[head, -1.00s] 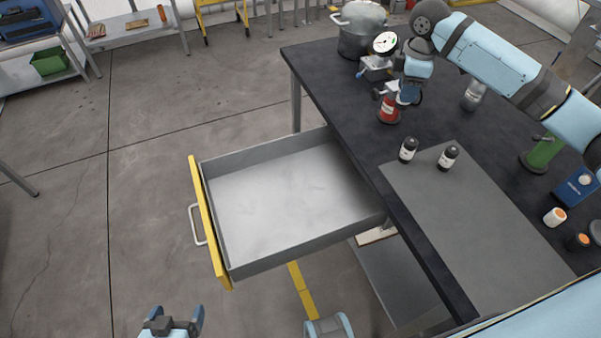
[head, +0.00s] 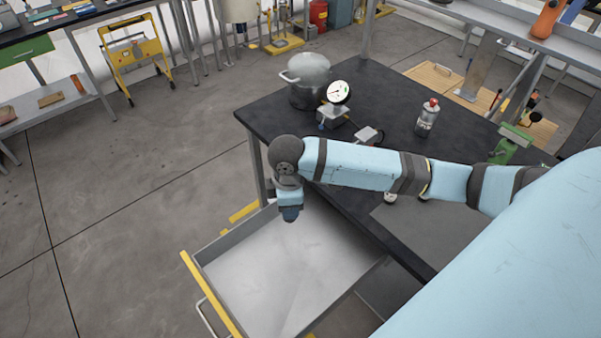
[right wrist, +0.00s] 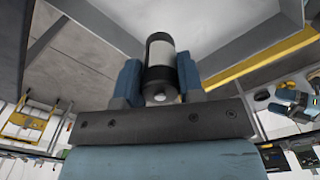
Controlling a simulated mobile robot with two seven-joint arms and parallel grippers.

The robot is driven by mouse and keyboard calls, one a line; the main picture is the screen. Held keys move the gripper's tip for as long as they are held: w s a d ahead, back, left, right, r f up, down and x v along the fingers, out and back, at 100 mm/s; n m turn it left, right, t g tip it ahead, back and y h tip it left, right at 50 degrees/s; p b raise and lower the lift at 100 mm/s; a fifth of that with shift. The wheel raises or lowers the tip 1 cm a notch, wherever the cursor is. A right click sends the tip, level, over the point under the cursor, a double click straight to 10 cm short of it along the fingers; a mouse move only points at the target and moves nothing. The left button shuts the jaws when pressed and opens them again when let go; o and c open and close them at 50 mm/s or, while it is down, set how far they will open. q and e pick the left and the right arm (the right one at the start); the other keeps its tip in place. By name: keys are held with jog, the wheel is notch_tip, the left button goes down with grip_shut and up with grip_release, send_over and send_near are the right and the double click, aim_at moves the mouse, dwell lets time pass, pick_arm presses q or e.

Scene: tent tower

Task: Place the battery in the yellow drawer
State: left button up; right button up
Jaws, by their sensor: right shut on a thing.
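My right gripper (head: 290,213) is over the open yellow drawer (head: 212,298), near the table-side back corner. In the right wrist view its blue fingers (right wrist: 158,80) are shut on the battery (right wrist: 160,62), a black cylinder with a white label and a metal tip. The battery is hidden behind the gripper in the head view. The drawer has a yellow front and grey walls, and its pale floor (right wrist: 200,22) shows beyond the battery in the wrist view. The visible part of the drawer is empty. My left gripper is not in view.
The dark table (head: 270,115) holds a pot (head: 308,80), a dial gauge (head: 338,93), a bottle with a red cap (head: 427,118) and a green tool (head: 510,145). My right arm hides part of the table and grey mat (head: 440,222). Open floor lies left of the drawer.

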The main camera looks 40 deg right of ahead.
notch_tip(320, 180, down, 20)
jog(key=shift+s+r, duration=0.1)
jog(key=shift+s, duration=0.05)
dwell(0.3)
jog(key=o, duration=1)
notch_tip(320, 180, up, 12)
jog(key=s+a+f+m+t+y, duration=0.2)
jog(key=a, duration=0.3)
jog(key=s+a+f+m+t+y, duration=0.1)
jog(key=s+a+f+t+y, duration=0.15)
jog(key=a, duration=0.25)
jog(key=s+d+m+t, duration=0.1)
jog(key=s+m+t, duration=0.1)
jog(key=s, duration=0.1)
jog(key=s+d+m+t+h, duration=0.1)
jog(key=s+m+t, duration=0.1)
jog(key=s, duration=0.1)
jog(key=s+d+m+t, duration=0.1)
jog(key=s+m+t, duration=0.1)
jog(key=s, duration=0.1)
jog(key=shift+s+d+f+t, duration=0.1)
jog(key=shift+d+t, duration=0.15)
jog(key=shift+d, duration=0.1)
